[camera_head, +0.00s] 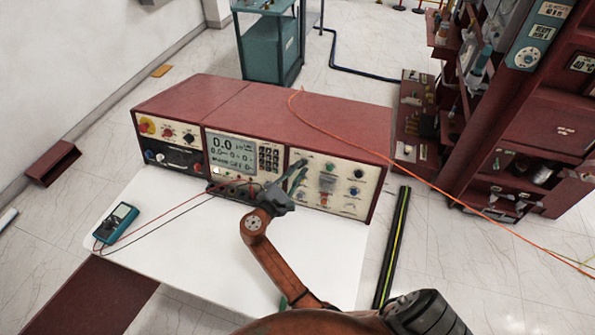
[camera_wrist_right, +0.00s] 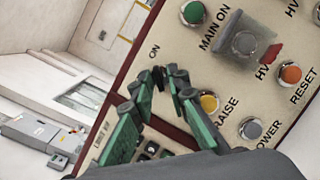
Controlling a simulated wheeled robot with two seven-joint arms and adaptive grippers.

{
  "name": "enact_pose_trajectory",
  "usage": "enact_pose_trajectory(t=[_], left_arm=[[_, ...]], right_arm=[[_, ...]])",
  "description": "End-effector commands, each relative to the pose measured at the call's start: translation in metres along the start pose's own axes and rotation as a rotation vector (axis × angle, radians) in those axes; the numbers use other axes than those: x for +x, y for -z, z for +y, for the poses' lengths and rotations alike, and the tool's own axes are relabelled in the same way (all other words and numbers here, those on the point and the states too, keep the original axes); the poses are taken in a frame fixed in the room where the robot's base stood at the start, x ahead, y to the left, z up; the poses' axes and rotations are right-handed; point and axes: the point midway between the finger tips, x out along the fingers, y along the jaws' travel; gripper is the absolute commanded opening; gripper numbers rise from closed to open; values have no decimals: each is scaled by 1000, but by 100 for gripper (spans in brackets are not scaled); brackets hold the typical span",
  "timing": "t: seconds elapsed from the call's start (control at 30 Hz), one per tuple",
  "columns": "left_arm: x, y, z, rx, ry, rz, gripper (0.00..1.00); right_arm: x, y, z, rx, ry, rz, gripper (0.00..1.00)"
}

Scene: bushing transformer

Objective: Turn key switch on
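The key switch (camera_wrist_right: 158,78) shows in the right wrist view as a small dark piece on the cream control panel, just below the printed word ON. My right gripper (camera_wrist_right: 159,80) has its two green fingers partly open, with one tip on each side of the key switch. A small gap seems to remain, and I cannot tell whether either tip touches it. In the head view my right gripper (camera_head: 298,170) reaches the left part of the right-hand control panel (camera_head: 340,180), hiding the key switch there. My left gripper is not in view.
The red console (camera_head: 290,110) stands on a white table (camera_head: 320,255). A green MAIN ON button (camera_wrist_right: 193,12), a yellow RAISE button (camera_wrist_right: 209,102) and other knobs sit close to the fingers. A multimeter (camera_head: 116,222) with leads lies at the left. An orange cable (camera_head: 400,170) crosses the console.

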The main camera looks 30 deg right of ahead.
Motion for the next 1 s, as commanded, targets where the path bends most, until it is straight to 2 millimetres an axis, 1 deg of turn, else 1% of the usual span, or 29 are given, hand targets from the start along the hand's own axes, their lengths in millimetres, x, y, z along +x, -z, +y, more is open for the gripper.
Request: enact_pose_trajectory(t=[0.1, 0.33, 0.47, 0.57, 0.8, 1.0], left_arm=[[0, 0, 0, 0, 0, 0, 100], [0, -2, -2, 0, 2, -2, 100], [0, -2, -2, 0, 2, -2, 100], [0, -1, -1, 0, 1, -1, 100], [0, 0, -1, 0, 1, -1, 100], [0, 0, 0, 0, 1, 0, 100]], right_arm=[[0, 1, 0, -1, -1, 1, 22], [-1, 1, 1, -1, -2, 2, 22], [-1, -6, 8, 1, -3, 2, 22], [-1, -17, 19, 4, -3, 1, 22], [-2, -51, 52, 5, -4, 0, 22], [-2, -67, 67, 2, -3, 2, 22]])
